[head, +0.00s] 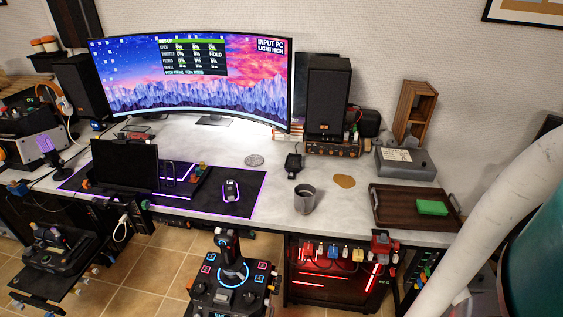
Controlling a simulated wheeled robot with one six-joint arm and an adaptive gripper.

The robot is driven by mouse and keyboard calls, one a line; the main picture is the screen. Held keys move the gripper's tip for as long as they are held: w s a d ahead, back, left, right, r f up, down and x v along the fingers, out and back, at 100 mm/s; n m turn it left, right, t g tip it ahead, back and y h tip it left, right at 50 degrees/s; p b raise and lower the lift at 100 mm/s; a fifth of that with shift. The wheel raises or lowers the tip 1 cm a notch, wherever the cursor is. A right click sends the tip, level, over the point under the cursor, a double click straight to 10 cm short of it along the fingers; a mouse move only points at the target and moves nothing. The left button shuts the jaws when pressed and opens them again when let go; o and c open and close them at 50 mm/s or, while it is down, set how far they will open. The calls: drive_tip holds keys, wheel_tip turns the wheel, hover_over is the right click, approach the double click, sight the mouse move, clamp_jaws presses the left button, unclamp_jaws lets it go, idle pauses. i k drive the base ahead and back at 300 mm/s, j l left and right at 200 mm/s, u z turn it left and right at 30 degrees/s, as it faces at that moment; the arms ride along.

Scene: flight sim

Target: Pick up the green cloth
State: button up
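A small green folded cloth (432,207) lies on the right part of a dark brown tray (388,217) with raised handles. The tray rests on the grey desk near its right end. A white link of my arm crosses the right side of the picture, to the right of the tray. My gripper is not in view.
A grey mug (304,200) stands left of the tray, near the desk's front edge. A brown patch (344,181) lies on the desk between them. A grey box (405,164) sits behind the tray. A joystick (232,262) stands in front of the desk.

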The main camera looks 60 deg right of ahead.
sight(423, 206)
drive_tip(key=z, duration=2.3)
